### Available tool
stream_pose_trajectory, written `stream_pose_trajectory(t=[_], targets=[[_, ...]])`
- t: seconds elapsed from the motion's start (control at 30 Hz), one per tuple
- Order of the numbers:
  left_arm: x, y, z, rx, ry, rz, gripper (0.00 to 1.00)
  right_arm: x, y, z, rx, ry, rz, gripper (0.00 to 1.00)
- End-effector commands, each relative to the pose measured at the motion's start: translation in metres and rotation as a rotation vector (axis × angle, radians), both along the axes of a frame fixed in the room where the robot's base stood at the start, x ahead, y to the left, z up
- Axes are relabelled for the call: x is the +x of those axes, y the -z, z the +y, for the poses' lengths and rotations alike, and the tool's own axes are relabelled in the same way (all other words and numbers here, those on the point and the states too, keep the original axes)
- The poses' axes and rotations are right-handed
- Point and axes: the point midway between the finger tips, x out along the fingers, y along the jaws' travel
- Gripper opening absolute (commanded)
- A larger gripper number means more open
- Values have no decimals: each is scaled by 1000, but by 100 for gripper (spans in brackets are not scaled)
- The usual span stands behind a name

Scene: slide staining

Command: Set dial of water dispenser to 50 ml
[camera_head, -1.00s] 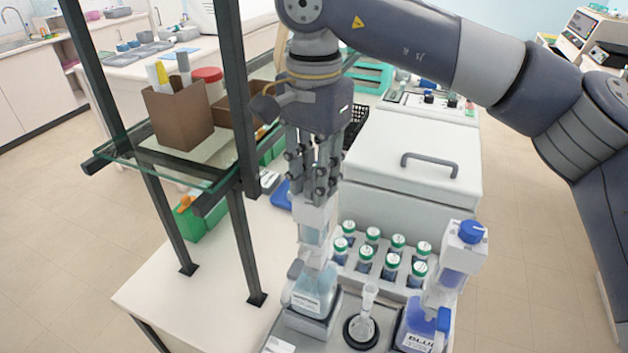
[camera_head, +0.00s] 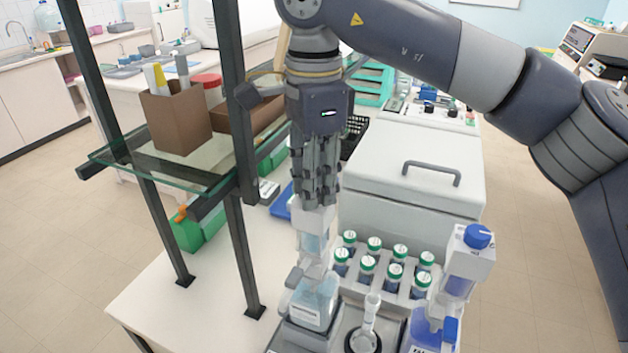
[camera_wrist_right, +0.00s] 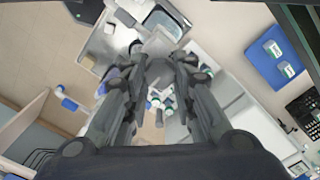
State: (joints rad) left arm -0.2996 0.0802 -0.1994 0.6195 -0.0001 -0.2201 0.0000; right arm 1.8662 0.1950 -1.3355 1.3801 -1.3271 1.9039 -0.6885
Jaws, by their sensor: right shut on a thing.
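The water dispenser (camera_head: 314,302) is a clear bottle with a pale blue label and a white head (camera_head: 314,222), upright on the left of the grey station. My right gripper (camera_head: 319,200) points straight down over it in the head view, fingers closed on the top of the head, where the dial is. The fingers hide the dial and its setting. In the right wrist view the gripper (camera_wrist_right: 160,75) fills the middle and hides most of what lies between its fingers. My left gripper is not in view.
A blue-stain dispenser (camera_head: 459,276) with a blue knob stands to the right. Between them are a small flask (camera_head: 366,325) and green-capped vials (camera_head: 393,272). A white lidded machine (camera_head: 412,165) stands behind. A glass shelf rack (camera_head: 238,200) rises close to the left of my right arm.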

Motion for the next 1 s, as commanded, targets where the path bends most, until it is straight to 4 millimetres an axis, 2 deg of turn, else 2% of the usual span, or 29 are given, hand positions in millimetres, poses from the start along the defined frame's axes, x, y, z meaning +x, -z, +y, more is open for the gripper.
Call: stream_pose_trajectory(t=[0.33, 0.37, 0.4, 0.43, 0.8, 0.87, 1.0], targets=[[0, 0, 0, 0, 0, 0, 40, 0, -1, 0, 1, 3, -2, 1], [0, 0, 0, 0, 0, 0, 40, 0, -1, 0, 1, 2, -2, 31], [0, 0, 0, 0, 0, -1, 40, 0, -1, 0, 1, 2, -2, 40], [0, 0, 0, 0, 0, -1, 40, 0, -1, 0, 0, 2, -1, 45], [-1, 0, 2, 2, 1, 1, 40, 0, -2, 0, 0, 1, -1, 45], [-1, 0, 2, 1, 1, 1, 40, 0, -7, 0, 1, 2, -2, 45], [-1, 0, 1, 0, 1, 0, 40, 0, -29, 1, 2, 1, -3, 45]])
